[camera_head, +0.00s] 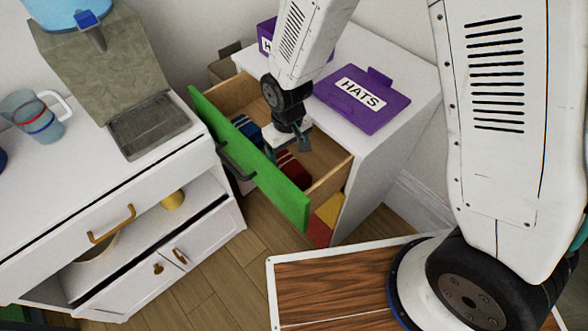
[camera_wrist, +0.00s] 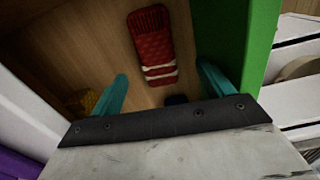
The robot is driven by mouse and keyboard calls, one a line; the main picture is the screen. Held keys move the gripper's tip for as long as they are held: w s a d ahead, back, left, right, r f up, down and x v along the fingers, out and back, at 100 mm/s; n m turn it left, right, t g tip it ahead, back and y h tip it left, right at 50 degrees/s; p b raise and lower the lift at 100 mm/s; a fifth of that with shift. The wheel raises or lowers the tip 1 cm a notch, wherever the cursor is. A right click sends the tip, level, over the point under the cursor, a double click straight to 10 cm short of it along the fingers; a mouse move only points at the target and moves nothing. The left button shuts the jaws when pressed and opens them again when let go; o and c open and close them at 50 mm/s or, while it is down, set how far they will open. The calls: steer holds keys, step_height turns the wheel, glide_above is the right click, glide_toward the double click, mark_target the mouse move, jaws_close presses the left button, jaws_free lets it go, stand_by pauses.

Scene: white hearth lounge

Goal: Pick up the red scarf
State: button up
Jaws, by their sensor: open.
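The red scarf (camera_head: 291,169) lies folded on the floor of an open drawer (camera_head: 327,183) with a green front. In the wrist view the scarf (camera_wrist: 152,45) shows red with pale stripes near one end. My gripper (camera_head: 288,149) is over the drawer, with its teal fingers spread apart. In the wrist view the open gripper (camera_wrist: 163,76) has nothing between its fingertips, and the scarf lies ahead of them, roughly centred in the gap. In the head view my gripper partly hides the drawer's inside.
A blue folded item (camera_head: 246,130) lies in the same drawer. A yellow item (camera_wrist: 82,100) shows at the wrist view's lower left. The green drawer front (camera_head: 250,160) stands close to my gripper. A purple HATS box lid (camera_head: 365,98) lies on the white cabinet top.

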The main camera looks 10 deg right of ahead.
mark_target(291, 166)
steer(key=f, duration=0.8)
steer(key=shift+d, duration=0.35)
steer(key=c, duration=1.1)
